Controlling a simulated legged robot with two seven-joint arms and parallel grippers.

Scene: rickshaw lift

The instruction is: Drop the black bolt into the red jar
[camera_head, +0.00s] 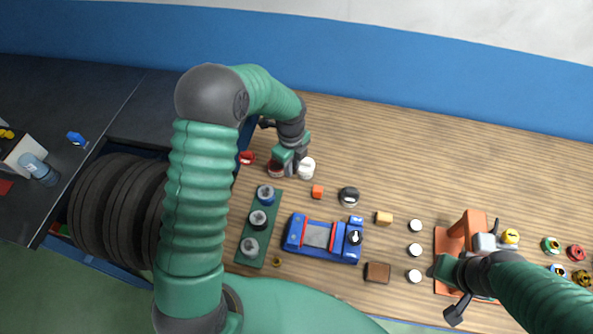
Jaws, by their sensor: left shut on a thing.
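My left gripper (289,170) reaches down over the table among the small round jars. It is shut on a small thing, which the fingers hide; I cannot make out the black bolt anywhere. A red jar (275,169) is just left of the fingertips and partly covered by the gripper. A red round piece (247,157) lies farther left, by the table's edge. A white jar (307,168) stands close to the right of the fingers. My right gripper (448,268) is low at the right, by an orange stand; its fingers do not show clearly.
A green holder (251,256) with round pieces and a blue fixture (296,235) stand in front. The orange stand (475,222) is at the right. The table's back middle is clear.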

